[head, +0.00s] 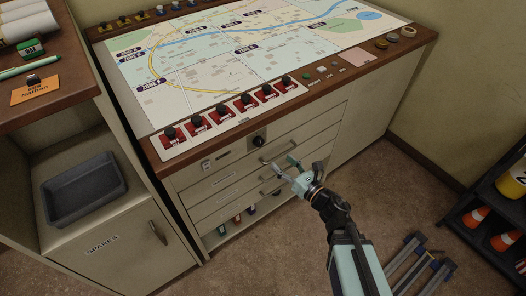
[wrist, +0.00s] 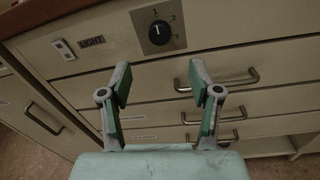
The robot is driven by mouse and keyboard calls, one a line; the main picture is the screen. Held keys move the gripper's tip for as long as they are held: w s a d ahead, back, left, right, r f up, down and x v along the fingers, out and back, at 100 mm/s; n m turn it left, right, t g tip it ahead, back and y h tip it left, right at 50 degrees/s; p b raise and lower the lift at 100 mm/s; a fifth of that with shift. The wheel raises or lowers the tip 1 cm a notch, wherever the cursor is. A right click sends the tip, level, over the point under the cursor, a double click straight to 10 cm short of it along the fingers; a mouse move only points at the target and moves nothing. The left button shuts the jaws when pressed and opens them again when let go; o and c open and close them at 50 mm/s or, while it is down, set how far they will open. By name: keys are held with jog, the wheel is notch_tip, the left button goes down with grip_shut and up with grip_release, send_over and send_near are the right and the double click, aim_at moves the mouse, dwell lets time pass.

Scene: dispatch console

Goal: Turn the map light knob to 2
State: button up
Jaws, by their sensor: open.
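The map light knob (wrist: 160,33) is a round black knob on a dark square plate, on the front of the cabinet at the top of the wrist view. I cannot tell for sure which number the knob's mark points at. It also shows in the head view (head: 259,141), just under the wooden edge. My gripper (wrist: 159,80) is open and empty, its two fingers spread in front of the drawers, below the knob and apart from it. It also shows in the head view (head: 285,166).
A switch (wrist: 64,49) and a LIGHT label (wrist: 92,41) are left of the knob. A drawer handle (wrist: 228,80) sticks out close to the right finger. The map table (head: 225,60) above has a row of red switches. A grey tray (head: 84,190) stands at left.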

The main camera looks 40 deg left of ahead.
aim_at(261, 143)
jog(key=b+x, duration=0.9)
jog(key=x, duration=0.2)
dwell(0.3)
jog(key=c, duration=1.1)
